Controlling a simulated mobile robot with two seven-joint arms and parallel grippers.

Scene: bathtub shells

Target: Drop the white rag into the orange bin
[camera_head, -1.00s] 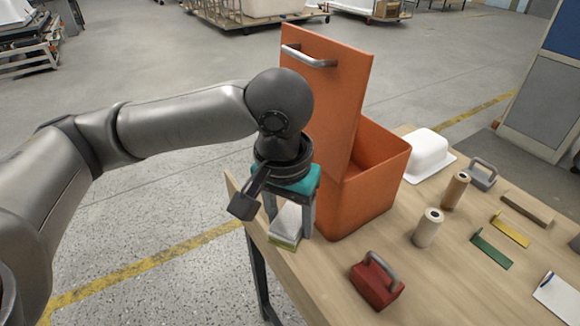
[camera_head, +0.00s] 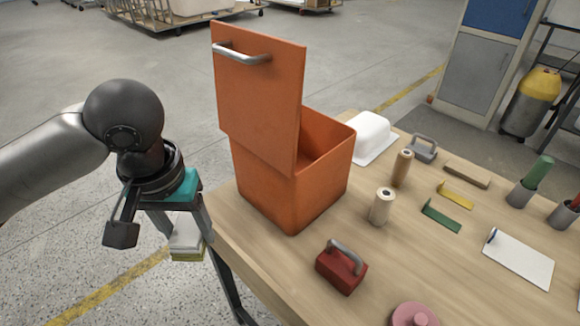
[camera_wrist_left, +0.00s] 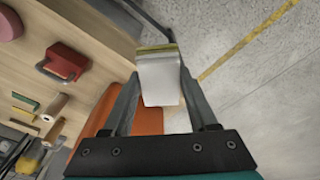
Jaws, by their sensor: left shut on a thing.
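My left gripper (camera_head: 187,236) is shut on a small block-like thing with a white upper part and a yellow-green lower edge, which looks like the white rag (camera_head: 186,239). In the left wrist view the white rag (camera_wrist_left: 160,78) sits between the fingers of the left gripper (camera_wrist_left: 158,75). The gripper is beyond the table's left edge, over the floor. The orange bin (camera_head: 265,190) stands on the table to the gripper's right. Its panel with a metal handle (camera_head: 240,55) stands upright, and its open top shows behind that. My right gripper is not in view.
The wooden table (camera_head: 270,265) carries a red handled block (camera_head: 341,268), a cream roll (camera_head: 382,206), a brown roll (camera_head: 401,168), a white domed dish (camera_head: 371,135) and a clipboard (camera_head: 518,258). A pink round thing (camera_head: 413,315) is at the front edge. Bare floor lies left of the table.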

